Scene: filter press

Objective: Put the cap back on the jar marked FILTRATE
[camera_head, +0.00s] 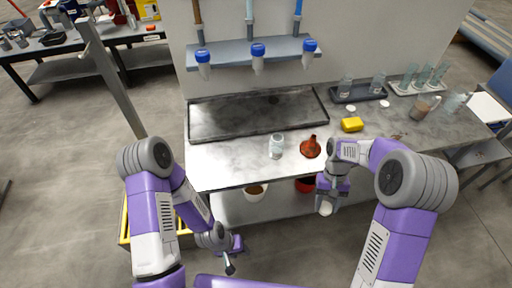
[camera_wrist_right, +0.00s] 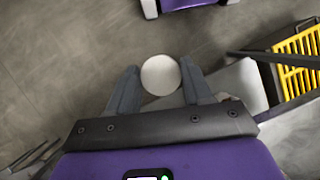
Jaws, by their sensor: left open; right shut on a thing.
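My right gripper (camera_head: 325,205) is shut on a round white cap (camera_wrist_right: 161,75), held in front of the bench's front edge. The cap also shows below the fingers in the head view (camera_head: 325,209). A small clear jar with a pale label (camera_head: 276,146) stands open-looking on the bench top, left of and beyond my right gripper. Its lettering is too small to read. Two similar jars (camera_head: 345,86) (camera_head: 377,84) stand in a dark tray at the back right. My left gripper (camera_head: 232,262) is open and empty, low in front of the bench.
A red-brown vessel (camera_head: 310,147) stands just right of the near jar. A wide dark tray (camera_head: 230,118) fills the back left. Blue-capped tubes (camera_head: 258,58) hang above it.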

